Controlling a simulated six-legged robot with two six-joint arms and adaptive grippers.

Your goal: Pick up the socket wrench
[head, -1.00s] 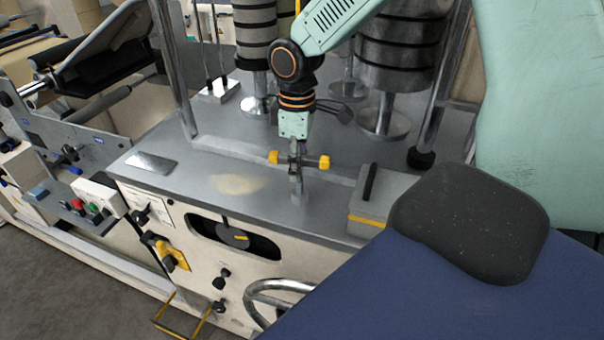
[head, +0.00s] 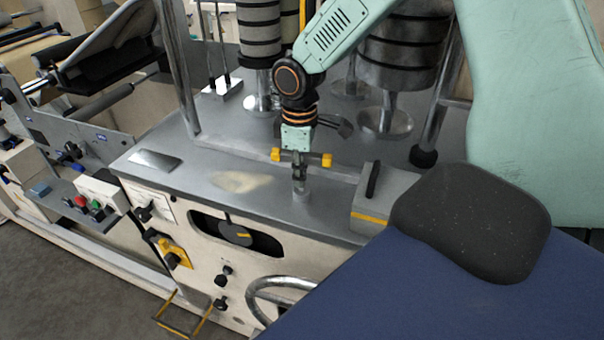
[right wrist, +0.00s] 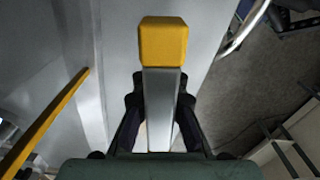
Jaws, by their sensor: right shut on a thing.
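The socket wrench (head: 327,160) is a T-shaped tool with a grey cross bar and yellow ends, above the grey machine top. A short grey upright part (head: 301,187) shows below the bar. My right gripper (head: 299,163) comes down from above and is shut on the wrench near the middle of its bar. In the right wrist view the grey bar with its yellow end (right wrist: 163,43) lies between my dark fingers (right wrist: 160,105). I cannot tell whether the wrench's lower end touches the top. My left gripper is not in view.
The grey machine top (head: 210,185) is mostly clear left of the wrench. A grey box with a black handle (head: 372,180) stands to the right. Metal posts and a round-based column (head: 385,122) stand behind. A dark rounded pad (head: 470,222) is at right front.

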